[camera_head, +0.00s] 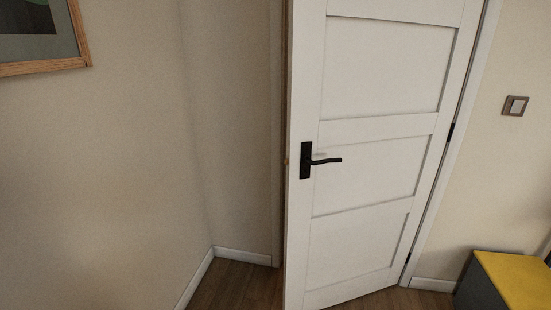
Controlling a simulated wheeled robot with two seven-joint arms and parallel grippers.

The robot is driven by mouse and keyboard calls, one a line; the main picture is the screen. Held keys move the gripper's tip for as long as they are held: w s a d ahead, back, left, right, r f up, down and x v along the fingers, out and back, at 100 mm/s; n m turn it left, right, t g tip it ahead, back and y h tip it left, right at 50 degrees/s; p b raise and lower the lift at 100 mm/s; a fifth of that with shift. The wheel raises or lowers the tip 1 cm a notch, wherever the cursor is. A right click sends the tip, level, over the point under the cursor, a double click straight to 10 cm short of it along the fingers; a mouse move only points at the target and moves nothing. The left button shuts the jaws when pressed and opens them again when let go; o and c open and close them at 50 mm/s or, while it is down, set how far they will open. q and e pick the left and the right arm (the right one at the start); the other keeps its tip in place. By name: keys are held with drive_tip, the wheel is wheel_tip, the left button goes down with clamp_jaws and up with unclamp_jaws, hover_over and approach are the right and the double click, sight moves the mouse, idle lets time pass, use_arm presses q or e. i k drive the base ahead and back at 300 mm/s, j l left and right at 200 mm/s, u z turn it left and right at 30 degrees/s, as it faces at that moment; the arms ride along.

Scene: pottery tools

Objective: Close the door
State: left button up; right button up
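A white panelled door (378,130) stands right of centre in the head view. Its black lever handle (318,161) is near the left edge of the door, and its hinges are on the right side. The door is ajar: its left edge stands clear of the frame, and a narrow strip of the frame shows beside it. Neither of my grippers is in view.
A beige wall (110,150) with a framed picture (45,35) is at the left. A light switch (515,106) is on the right wall. A grey box with a yellow top (515,280) stands at the lower right. Wooden floor (235,288) shows left of the door.

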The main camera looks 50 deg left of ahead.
sight(375, 86)
drive_tip(key=u, duration=0.9)
